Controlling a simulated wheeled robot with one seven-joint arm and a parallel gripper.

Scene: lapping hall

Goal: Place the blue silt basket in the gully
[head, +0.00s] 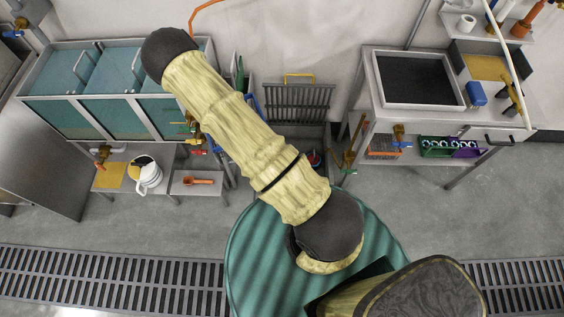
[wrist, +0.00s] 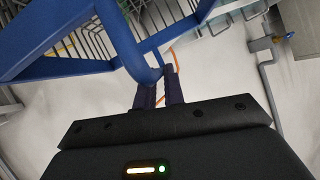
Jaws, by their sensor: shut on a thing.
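The blue silt basket (wrist: 68,68) fills the upper left of the wrist view, close to the camera and tilted in that picture. A blue loop, its handle, comes down to my gripper (wrist: 159,84). The two dark fingers are shut on this loop. In the head view my arm hides the gripper and most of the basket; only slivers of blue show beside the arm. The gully (head: 305,136) appears to be the low recess by the back wall, right of my arm. A dark slotted grate (head: 296,101) stands upright behind it. The gully's inside is mostly hidden.
A bank of teal-filled tanks (head: 112,80) stands at the left, with a low shelf holding a white jug (head: 147,176). A steel bench (head: 372,112) stands at the right. A slotted floor drain (head: 110,280) crosses the front. Grey floor (head: 440,220) is clear at the right.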

